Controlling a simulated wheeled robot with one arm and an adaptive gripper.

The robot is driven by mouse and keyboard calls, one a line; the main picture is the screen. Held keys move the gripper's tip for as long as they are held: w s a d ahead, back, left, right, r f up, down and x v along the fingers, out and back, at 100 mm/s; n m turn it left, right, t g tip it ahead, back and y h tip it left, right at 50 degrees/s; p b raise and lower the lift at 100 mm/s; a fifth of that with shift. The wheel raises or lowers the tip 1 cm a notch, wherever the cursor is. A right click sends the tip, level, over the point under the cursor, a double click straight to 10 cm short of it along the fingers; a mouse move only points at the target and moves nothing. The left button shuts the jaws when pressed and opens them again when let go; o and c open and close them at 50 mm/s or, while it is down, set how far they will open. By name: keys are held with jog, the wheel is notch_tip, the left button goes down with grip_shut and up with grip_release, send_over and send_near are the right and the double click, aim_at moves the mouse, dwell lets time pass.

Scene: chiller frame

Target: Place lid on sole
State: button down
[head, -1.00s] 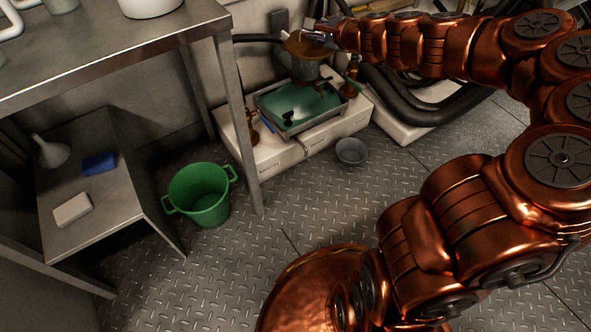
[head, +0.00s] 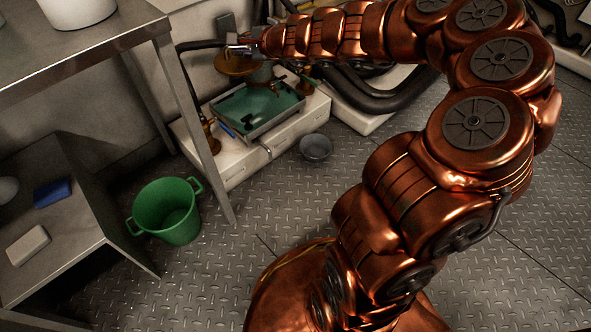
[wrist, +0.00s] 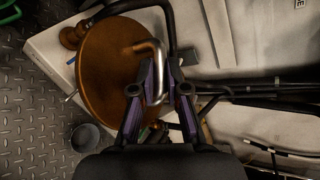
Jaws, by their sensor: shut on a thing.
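The lid is a round, brown copper-coloured disc (wrist: 102,65) with a bent metal handle (wrist: 157,60). My gripper (wrist: 156,83) is shut on this handle in the wrist view. The long pale base slab (head: 235,172) on the floor may be the sole; I cannot tell for sure. The lid appears raised above it. The lid hides part of the slab in the wrist view.
A tray with green liquid (head: 285,104) stands on the slab, with brass fittings beside it. A grey bowl (head: 316,148) and a green bucket (head: 168,212) stand on the floor. A steel table leg (head: 200,130) rises at the left. Black hoses (head: 370,100) run at the right.

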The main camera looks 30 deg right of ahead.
jog(key=shift+w+d+r, duration=0.15)
jog(key=shift+d+r, duration=0.05)
jog(key=shift+r, duration=0.05)
jog(key=shift+w+d+r+t, duration=0.15)
jog(key=shift+w+d+t, duration=0.05)
jog(key=shift+d+t, duration=0.1)
jog(key=s+d+f+n+y, duration=0.1)
jog(key=s+d+f, duration=0.4)
jog(key=s+f, duration=0.5)
jog(key=s+d+f+n+g+y, duration=0.1)
jog(key=s+d+f, duration=0.4)
jog(key=f, duration=2.2)
jog(key=s+d+f+n+g+y, duration=0.1)
jog(key=s+d+f, duration=0.5)
jog(key=s+f, duration=0.9)
notch_tip(320, 180, down, 4)
jog(key=shift+s+n+y, duration=0.35)
jog(key=shift+n+y, duration=0.15)
jog(key=shift+y, duration=0.1)
jog(key=shift+d, duration=0.1)
